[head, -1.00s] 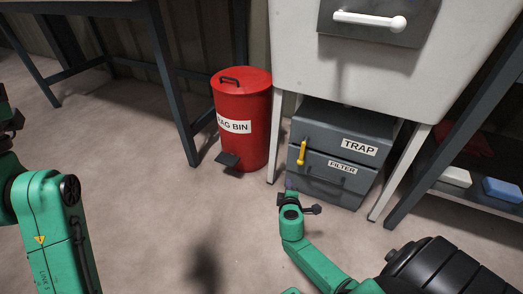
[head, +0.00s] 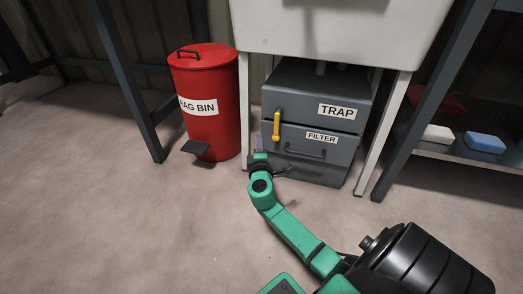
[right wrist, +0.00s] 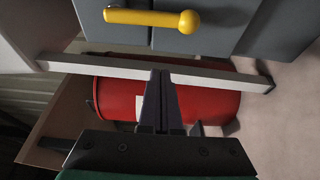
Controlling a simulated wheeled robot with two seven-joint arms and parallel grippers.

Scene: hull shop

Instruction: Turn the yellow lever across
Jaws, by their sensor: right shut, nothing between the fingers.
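The yellow lever (head: 276,126) is on the left front of the grey trap box (head: 315,101), hanging upright beside the TRAP and FILTER labels. In the right wrist view the lever (right wrist: 152,18) lies along the top, with its round knob toward the right. My right gripper (head: 259,142) is low, just below and left of the lever, apart from it. In the right wrist view its fingers (right wrist: 161,78) are together with nothing between them, pointing toward the lever's side of the box. My left gripper is out of view.
A red rag bin (head: 207,108) with a pedal stands left of the box. White sink legs (head: 383,135) flank the box. A shelf at right holds a white block (head: 437,134) and a blue block (head: 484,142). The floor in front is clear.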

